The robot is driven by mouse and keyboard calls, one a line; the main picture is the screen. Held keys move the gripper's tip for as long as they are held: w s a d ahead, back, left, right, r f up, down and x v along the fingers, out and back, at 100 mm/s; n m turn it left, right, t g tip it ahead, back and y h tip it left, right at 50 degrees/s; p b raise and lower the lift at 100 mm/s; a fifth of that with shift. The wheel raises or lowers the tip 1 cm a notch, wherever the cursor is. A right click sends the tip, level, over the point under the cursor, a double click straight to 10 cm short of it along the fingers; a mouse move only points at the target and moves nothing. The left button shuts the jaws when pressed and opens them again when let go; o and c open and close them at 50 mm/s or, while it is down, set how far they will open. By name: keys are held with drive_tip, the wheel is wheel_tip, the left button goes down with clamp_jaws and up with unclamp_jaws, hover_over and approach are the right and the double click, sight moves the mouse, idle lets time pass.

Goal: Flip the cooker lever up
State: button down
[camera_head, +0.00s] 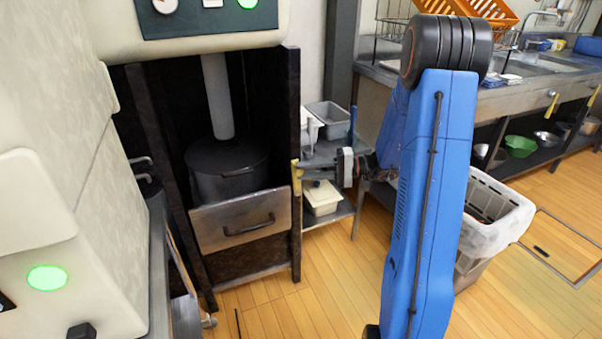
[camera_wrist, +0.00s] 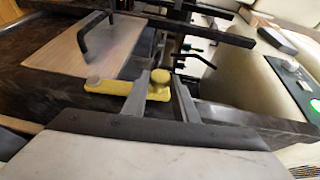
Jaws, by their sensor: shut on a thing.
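The cooker lever (camera_head: 296,181) is a small yellow handle on the front right post of the dark cooker frame. In the head view it shows as a short, roughly upright strip, partly hidden by my gripper (camera_head: 301,170). In the wrist view the yellow lever (camera_wrist: 112,87) has a rounded end at the left, and its round knob lies between my two grey fingers (camera_wrist: 161,80). My gripper is shut on the lever. I cannot tell for sure whether the lever points up or down.
A metal shelf (camera_head: 345,207) with trays stands behind my gripper. A lined bin (camera_head: 500,215) is at right. Wooden floor in front is mostly clear.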

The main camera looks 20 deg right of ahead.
drive_tip(key=shift+s+d+f+y, duration=0.1)
drive_tip(key=shift+d+f+y, duration=0.1)
drive_tip(key=shift+d+y, duration=0.25)
idle(0.3)
drive_tip(key=c, duration=1.4)
unclamp_jaws()
drive_tip(key=shift+d, duration=0.1)
drive_tip(key=shift+c, duration=0.2)
drive_tip(key=v, duration=1.7)
drive_tip(key=shift+d, duration=0.2)
drive_tip(key=shift+s+f, duration=0.1)
drive_tip(key=shift+a, duration=0.1)
